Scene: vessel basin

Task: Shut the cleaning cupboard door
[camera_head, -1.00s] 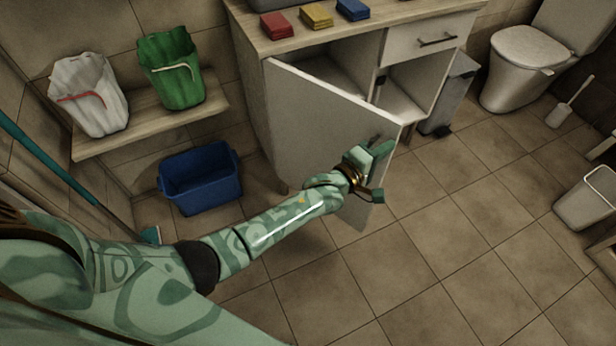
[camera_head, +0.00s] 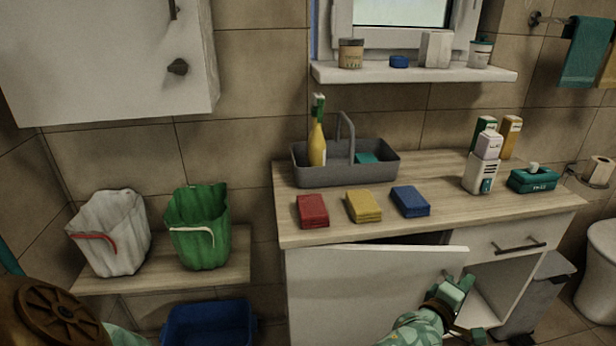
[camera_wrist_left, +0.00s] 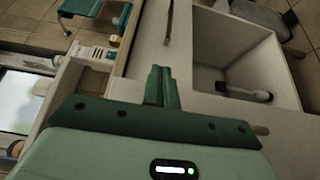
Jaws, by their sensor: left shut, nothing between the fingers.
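The white cleaning cupboard door (camera_head: 360,290) stands partly open at the counter's front in the head view. A dark gap shows above its top edge, and its right edge stands out from the cabinet. My left gripper (camera_head: 462,300) is at the door's right edge, shut with nothing between its fingers; I cannot tell whether it touches the door. In the left wrist view, the shut green fingers (camera_wrist_left: 162,88) point toward the drawer front. The open compartment (camera_wrist_left: 235,50) beside it is visible. My right gripper is not in view.
The counter (camera_head: 440,215) holds a grey caddy (camera_head: 375,171), several sponges or cloths and bottles. A blue bin (camera_head: 210,325) stands on the floor left of the door. A grey bin (camera_head: 535,295) and toilet stand to the right.

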